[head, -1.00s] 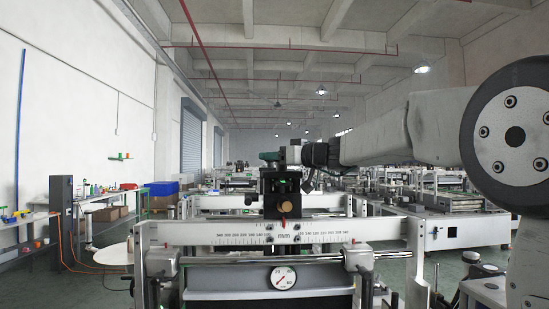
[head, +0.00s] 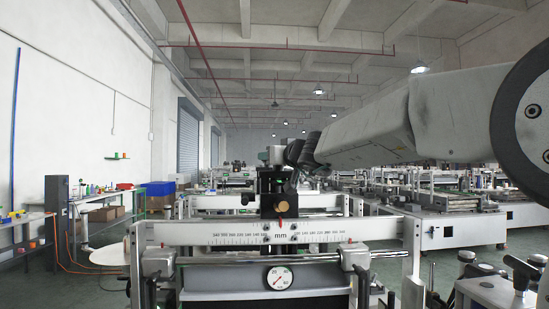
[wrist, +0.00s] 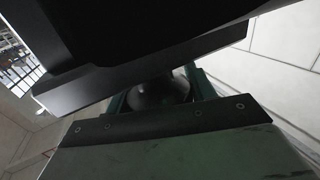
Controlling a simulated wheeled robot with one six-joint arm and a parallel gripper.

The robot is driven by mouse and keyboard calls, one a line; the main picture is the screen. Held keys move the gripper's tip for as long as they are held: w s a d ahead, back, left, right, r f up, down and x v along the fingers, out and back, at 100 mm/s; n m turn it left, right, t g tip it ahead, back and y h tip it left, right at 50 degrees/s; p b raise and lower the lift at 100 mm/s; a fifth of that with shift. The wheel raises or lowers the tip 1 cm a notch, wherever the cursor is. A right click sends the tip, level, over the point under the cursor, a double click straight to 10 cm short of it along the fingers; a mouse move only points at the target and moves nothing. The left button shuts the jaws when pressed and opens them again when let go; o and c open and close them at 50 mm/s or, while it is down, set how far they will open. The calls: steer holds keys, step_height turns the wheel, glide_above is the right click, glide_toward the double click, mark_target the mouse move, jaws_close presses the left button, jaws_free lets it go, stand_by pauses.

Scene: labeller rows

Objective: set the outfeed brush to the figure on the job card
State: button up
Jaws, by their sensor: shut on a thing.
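A black carriage (head: 268,203) with a brass-coloured knob and a red pointer stands on the white rail (head: 190,233). The rail bears a millimetre scale; the pointer sits near its middle, by the "mm" mark, and its exact figure is too small to read. My gripper (head: 277,158) is at the top of the carriage in the head view, shut on its upper part; the fingertips are hard to make out. In the wrist view a large dark block (wrist: 130,70) fills the top, and the jaws' grip is hidden. I cannot pick out the job card.
Other machines stand behind and to the right. A table with small coloured items and a blue bin (head: 158,188) stand at the left.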

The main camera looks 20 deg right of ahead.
steer(key=o, duration=0.9)
steer(key=shift+o, duration=0.2)
steer(key=v, duration=0.7)
steer(key=shift+s, duration=0.4)
